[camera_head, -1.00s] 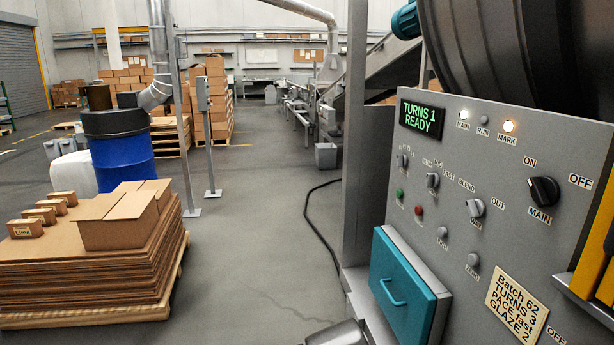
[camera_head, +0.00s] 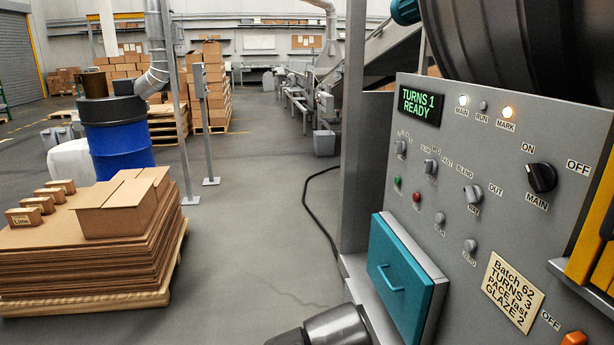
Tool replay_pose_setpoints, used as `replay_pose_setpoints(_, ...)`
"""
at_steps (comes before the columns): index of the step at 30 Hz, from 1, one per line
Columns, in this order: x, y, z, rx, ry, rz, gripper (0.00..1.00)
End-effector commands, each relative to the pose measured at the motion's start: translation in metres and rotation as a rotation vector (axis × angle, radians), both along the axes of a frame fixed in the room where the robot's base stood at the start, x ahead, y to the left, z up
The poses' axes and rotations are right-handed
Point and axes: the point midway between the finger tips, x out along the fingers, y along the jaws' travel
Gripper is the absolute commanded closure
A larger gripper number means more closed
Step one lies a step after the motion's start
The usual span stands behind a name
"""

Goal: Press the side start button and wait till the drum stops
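The grey control panel (camera_head: 450,130) is on the right, with the dark drum (camera_head: 520,45) above it. Its display (camera_head: 419,104) reads "TURNS 1 READY". A small green button (camera_head: 397,181) sits beside a red button (camera_head: 416,196) at the panel's lower left. I cannot tell whether the green one is the side start button. A grey and black piece of my arm shows at the bottom edge; my gripper is not in view.
A card (camera_head: 512,291) reads "Batch 62, TURNS 3, PACE fast, GLAZE 2". A cardboard-laden pallet (camera_head: 95,298) and a blue barrel (camera_head: 118,145) stand left. The floor between is clear, except for a black cable (camera_head: 312,215).

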Motion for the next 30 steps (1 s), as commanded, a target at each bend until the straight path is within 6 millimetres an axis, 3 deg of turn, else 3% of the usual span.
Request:
replay_pose_setpoints(10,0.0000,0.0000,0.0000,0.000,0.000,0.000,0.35)
replay_pose_setpoints(20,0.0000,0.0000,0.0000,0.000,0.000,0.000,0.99)
replay_pose_setpoints(30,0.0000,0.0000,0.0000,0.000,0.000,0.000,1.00)
